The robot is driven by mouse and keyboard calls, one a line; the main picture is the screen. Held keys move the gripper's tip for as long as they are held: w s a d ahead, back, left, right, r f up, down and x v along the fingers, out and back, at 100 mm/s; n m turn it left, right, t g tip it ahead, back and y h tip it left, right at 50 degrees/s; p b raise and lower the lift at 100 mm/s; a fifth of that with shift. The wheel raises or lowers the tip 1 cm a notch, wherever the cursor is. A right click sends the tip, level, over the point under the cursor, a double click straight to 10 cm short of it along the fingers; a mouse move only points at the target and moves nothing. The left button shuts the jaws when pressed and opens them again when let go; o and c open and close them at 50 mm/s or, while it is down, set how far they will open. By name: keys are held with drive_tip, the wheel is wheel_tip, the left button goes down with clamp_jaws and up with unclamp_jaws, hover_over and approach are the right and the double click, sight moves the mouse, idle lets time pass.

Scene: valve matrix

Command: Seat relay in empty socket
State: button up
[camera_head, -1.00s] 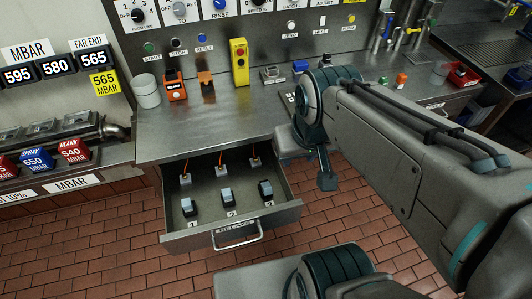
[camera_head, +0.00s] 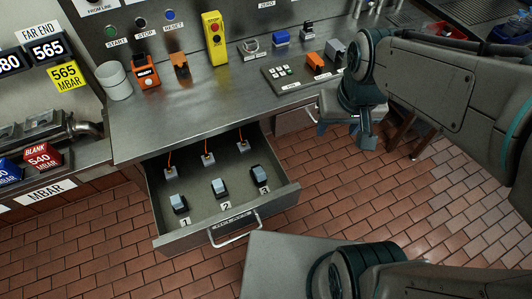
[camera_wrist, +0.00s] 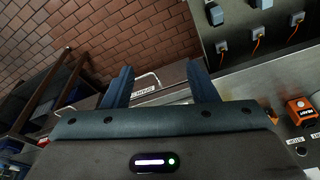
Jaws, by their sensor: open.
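An open drawer (camera_head: 233,222) holds three dark relays with pale grey tops: one (camera_head: 179,203) by label 1, one (camera_head: 219,188) by label 2, one (camera_head: 260,178) by label 3. Behind them are three small grey blocks (camera_head: 208,160) with orange wires. I cannot tell which place is the empty socket. My gripper (camera_head: 367,138) is right of the drawer, clear of the relays. In the wrist view its two blue fingers (camera_wrist: 160,84) are apart with nothing between them. The drawer interior (camera_wrist: 240,22) shows at upper right there.
A shut drawer (camera_head: 295,119) lies right of the open one. Brick floor is free in front.

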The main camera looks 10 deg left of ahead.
drive_tip(key=w+a+f+n+g+b, duration=0.2)
drive_tip(key=w+a+f, duration=0.1)
drive_tip(key=a+f, duration=0.5)
drive_tip(key=n+b, duration=0.2)
hover_over(260, 172)
wheel_tip(260, 172, down, 6)
drive_tip(key=f, duration=0.8)
drive_tip(key=shift+s+a+f, duration=0.1)
drive_tip(key=shift+a+f, duration=0.05)
drive_tip(key=shift+a, duration=0.25)
drive_tip(key=f, duration=0.4)
drive_tip(key=shift+d+f+p, duration=0.3)
drive_tip(key=shift+d+f, duration=0.1)
drive_tip(key=shift+f, duration=0.65)
drive_tip(key=shift+c, duration=0.3)
clamp_jaws()
drive_tip(key=shift+r, duration=0.2)
